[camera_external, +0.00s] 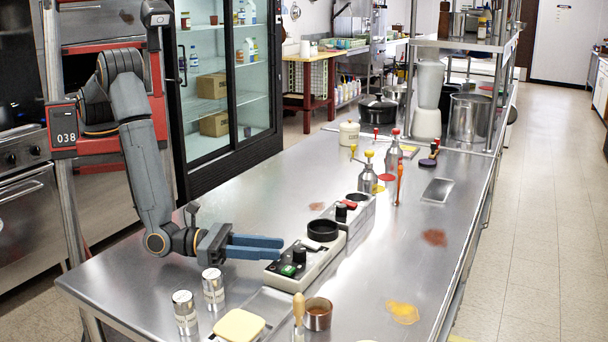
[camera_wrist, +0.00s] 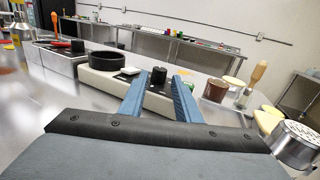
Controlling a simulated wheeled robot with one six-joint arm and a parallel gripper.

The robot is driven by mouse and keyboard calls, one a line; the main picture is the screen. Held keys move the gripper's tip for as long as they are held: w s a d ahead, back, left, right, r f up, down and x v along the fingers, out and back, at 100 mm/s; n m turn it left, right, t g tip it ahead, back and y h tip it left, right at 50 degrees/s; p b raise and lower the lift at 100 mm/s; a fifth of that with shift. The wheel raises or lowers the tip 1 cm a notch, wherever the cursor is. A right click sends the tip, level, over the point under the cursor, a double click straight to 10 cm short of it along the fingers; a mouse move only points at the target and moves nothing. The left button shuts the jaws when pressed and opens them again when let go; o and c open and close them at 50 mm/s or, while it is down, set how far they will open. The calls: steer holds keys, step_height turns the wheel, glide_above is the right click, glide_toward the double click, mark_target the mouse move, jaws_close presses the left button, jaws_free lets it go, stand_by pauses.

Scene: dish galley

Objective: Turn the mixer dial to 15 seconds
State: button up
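A pale mixer base (camera_external: 325,258) stands on the steel counter, with a black round cup holder (camera_external: 322,230), a black dial (camera_external: 299,253) and a green button (camera_external: 288,270). My gripper (camera_external: 279,248) is low over the counter at the left side of the mixer, its blue fingers pointing right toward the dial. In the wrist view the fingers are apart and empty, and the dial (camera_wrist: 158,76) shows between and just beyond their tips. I cannot tell whether they touch it. The dial's markings and setting are too small to read.
A second similar unit (camera_external: 362,217) with a red part stands behind the mixer. Two cans (camera_external: 185,313) (camera_external: 213,289), a yellowish block (camera_external: 239,326), a wooden-handled tool (camera_external: 298,308) and a brown-filled cup (camera_external: 318,315) are near the front. Bottles (camera_external: 393,149) stand farther back.

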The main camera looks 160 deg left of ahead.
mark_target(301, 249)
steer(key=p+x, duration=0.2)
steer(key=x, duration=0.5)
steer(key=shift+w+a, duration=0.15)
steer(key=shift+a, duration=0.15)
jaws_close()
steer(key=c, duration=0.7)
jaws_free()
steer(key=shift+c, duration=0.2)
